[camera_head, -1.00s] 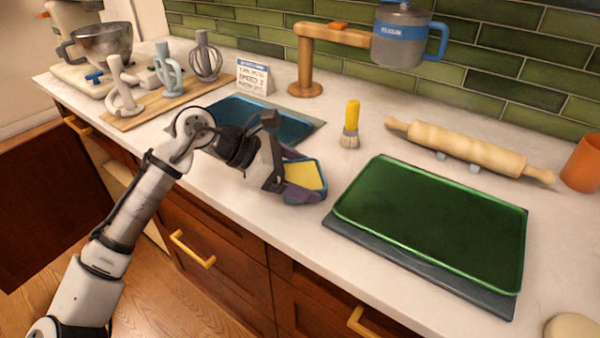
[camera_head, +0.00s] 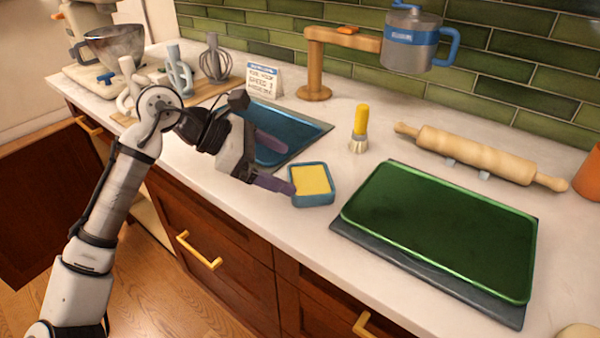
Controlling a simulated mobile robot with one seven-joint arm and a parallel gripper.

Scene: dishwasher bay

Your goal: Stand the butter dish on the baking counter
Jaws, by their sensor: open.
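The butter dish (camera_head: 312,199) is a small blue, square-sided dish with yellow butter (camera_head: 311,179) in it. It stands upright on the white baking counter (camera_head: 345,228), near the front edge and left of the green tray. My gripper (camera_head: 284,166) is just left of the dish with its purple fingers spread wide. One finger is behind and to the left of the dish, the other close to its left side. No finger encloses the dish; whether the near fingertip touches it I cannot tell.
A green tray (camera_head: 443,229) on a dark mat lies to the right. A blue tray (camera_head: 268,150) lies behind my gripper.

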